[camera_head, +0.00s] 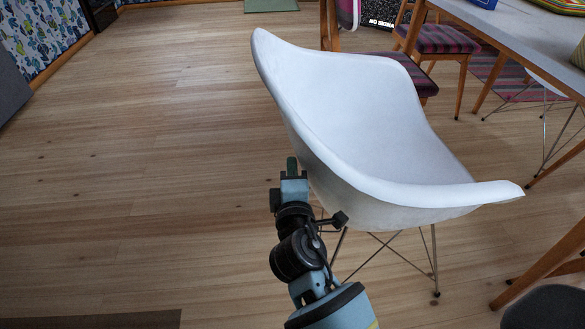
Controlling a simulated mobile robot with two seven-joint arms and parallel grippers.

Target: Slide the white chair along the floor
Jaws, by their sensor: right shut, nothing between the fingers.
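The white chair (365,115) stands upright on the wooden floor, a moulded shell seat on thin metal legs, right of the picture's middle in the head view. My right gripper (291,166) is at the left side of the chair's shell, shut with nothing in it. The gripper and the shell's edge overlap in the picture, and I cannot tell whether they touch. My right arm hides part of the chair's legs. My left gripper is out of view.
A table (520,35) with wooden legs stands at the right, close to the white chair. Chairs with striped purple seats (440,40) stand behind it. A green mat (270,5) lies far back. The floor (130,150) at the left is wide and clear.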

